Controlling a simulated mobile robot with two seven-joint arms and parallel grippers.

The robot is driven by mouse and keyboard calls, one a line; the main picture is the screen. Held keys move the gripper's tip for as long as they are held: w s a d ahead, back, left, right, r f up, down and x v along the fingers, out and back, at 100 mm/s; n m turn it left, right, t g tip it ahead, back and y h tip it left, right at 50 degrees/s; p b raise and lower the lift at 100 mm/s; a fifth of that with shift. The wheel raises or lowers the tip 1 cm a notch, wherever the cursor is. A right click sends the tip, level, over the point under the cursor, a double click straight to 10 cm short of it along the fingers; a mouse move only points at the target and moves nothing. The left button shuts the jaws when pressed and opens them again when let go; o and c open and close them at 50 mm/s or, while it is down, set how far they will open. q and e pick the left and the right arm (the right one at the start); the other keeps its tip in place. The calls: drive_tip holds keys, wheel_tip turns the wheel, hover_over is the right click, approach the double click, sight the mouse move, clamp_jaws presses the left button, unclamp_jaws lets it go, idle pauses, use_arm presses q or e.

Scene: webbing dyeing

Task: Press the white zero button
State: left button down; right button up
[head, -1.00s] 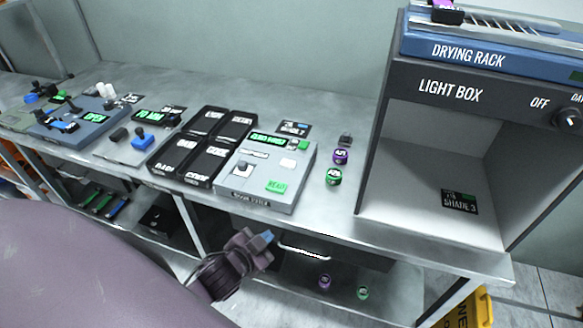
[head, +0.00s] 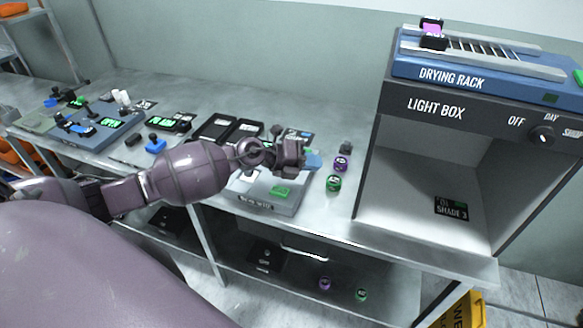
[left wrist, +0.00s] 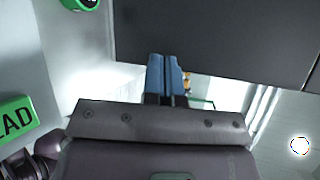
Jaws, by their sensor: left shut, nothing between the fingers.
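The grey meter box (head: 250,200) stands on the bench with its green READ button (head: 282,191) showing at the front. In the left wrist view the READ button (left wrist: 15,118) shows in part at the left edge. My left gripper (head: 314,160) is over the right side of the meter, its blue fingertips pointing right. Its fingers are shut and empty, as the left wrist view shows (left wrist: 167,76). The white zero button cannot be made out now; my gripper and wrist cover that part of the meter. I cannot tell whether the gripper touches the box. My right gripper is not in view.
A purple-lidded jar (head: 340,163) and a green-lidded jar (head: 333,183) stand just right of the meter. The light box (head: 425,150) with the drying rack (head: 470,75) on top stands further right. Black trays (head: 213,129) lie left of the meter.

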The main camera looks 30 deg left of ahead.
use_arm(q)
drive_tip(key=w+a+r+m+g+y, duration=0.2)
drive_tip(key=w+a+r+m+y, duration=0.1)
drive_tip(key=a, duration=0.6)
drive_tip(key=shift+w+a+y+p, duration=0.35)
drive_tip(key=shift+w+y, duration=0.15)
drive_tip(key=shift+y, duration=0.4)
drive_tip(key=shift+f, duration=0.1)
wheel_tip(320, 180, down, 6)
drive_tip(key=b, duration=0.5)
drive_tip(key=shift+f, duration=0.2)
wheel_tip(320, 180, down, 2)
drive_tip(key=shift+b, duration=0.5)
drive_tip(key=shift+f, duration=0.1)
